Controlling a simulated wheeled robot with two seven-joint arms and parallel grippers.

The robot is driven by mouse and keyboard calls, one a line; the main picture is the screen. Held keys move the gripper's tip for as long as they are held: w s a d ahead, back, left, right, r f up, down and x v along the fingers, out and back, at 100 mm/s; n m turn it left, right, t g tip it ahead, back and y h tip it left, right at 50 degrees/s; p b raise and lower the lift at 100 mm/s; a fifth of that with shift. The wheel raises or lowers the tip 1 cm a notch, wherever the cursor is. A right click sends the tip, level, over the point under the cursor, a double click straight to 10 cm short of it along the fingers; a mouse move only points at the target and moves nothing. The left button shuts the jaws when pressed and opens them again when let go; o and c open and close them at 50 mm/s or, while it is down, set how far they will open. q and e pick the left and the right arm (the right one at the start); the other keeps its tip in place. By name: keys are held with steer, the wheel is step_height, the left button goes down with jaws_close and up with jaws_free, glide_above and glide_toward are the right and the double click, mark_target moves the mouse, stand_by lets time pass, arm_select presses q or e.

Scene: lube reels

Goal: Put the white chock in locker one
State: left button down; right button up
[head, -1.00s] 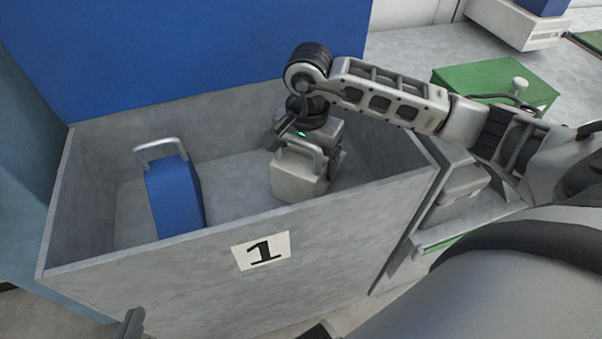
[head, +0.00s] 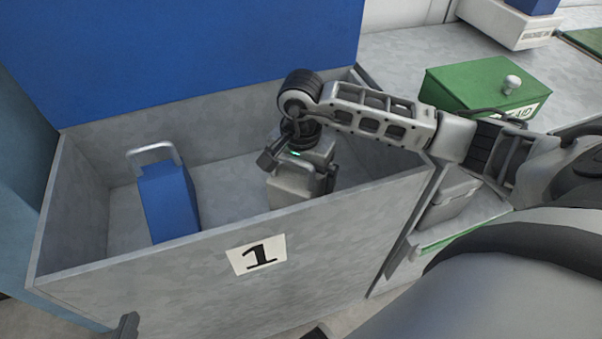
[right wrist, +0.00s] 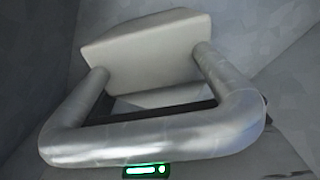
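The white chock (head: 293,188) is inside locker one (head: 345,225), near its right end. It is a pale block with a metal loop handle, and its lower part is hidden behind the front wall. My right gripper (head: 300,162) is down in the locker at the chock's handle and appears shut on it. In the right wrist view the handle (right wrist: 160,140) fills the foreground, with the chock's body (right wrist: 145,50) beyond it. The fingertips are not clear. A dark part of my left gripper (head: 127,326) shows at the bottom edge; its fingers cannot be made out.
A blue chock (head: 168,203) with a metal handle stands in the left part of the locker. Bare floor lies between the two chocks. The blue lid (head: 190,55) stands up behind. A green first-aid box (head: 485,88) is on the counter at the right.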

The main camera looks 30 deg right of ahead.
mark_target(301, 171)
arm_select(q)
steer(key=shift+r, duration=0.15)
arm_select(e)
steer(key=shift+r, duration=0.15)
arm_select(q)
steer(key=shift+s+a+p, duration=0.1)
steer(key=shift+s+p, duration=0.15)
steer(key=shift+p, duration=0.4)
arm_select(e)
step_height(301, 171, up, 12)
arm_select(q)
steer(key=shift+w+r, duration=0.25)
steer(key=shift+r, duration=0.05)
